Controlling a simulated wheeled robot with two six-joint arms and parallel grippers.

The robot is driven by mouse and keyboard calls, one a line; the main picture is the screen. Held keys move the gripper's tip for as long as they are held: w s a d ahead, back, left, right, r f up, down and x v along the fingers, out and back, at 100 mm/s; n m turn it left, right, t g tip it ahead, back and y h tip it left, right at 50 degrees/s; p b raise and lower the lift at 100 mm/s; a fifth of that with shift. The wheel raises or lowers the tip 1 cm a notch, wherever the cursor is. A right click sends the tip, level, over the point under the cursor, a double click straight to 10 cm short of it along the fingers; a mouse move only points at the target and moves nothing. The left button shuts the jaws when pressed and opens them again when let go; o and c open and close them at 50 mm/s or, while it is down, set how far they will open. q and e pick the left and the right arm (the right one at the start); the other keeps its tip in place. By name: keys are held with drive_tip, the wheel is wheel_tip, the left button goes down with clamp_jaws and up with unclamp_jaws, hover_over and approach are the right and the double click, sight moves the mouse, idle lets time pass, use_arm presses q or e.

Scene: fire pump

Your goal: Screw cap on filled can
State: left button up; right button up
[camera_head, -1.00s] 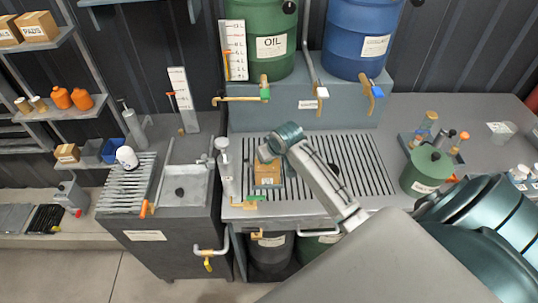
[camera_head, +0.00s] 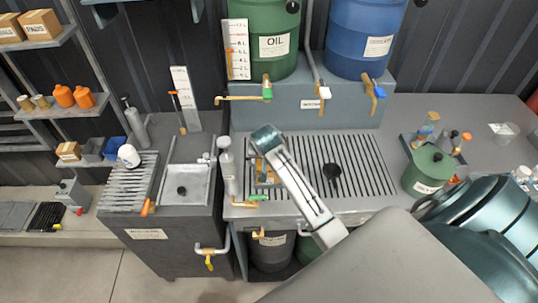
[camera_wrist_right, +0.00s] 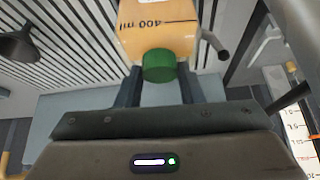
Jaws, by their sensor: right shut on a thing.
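My left gripper is not in view.
A black funnel (camera_head: 332,171) stands on the slotted grate (camera_head: 362,178) right of my arm. The oil drum (camera_head: 263,45) and blue drum (camera_head: 362,42) stand behind, with taps. A green container (camera_head: 428,170) is at the right.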

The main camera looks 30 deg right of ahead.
drive_tip(key=m, duration=0.2)
drive_tip(key=m+g+h, duration=0.1)
drive_tip(key=m, duration=0.1)
drive_tip(key=shift+w+g, duration=0.1)
drive_tip(key=shift+g, duration=0.2)
drive_tip(key=o, duration=1.4)
drive_tip(key=shift+r, duration=0.35)
drive_tip(key=shift+r, duration=1.15)
drive_tip(key=shift+r, duration=2.5)
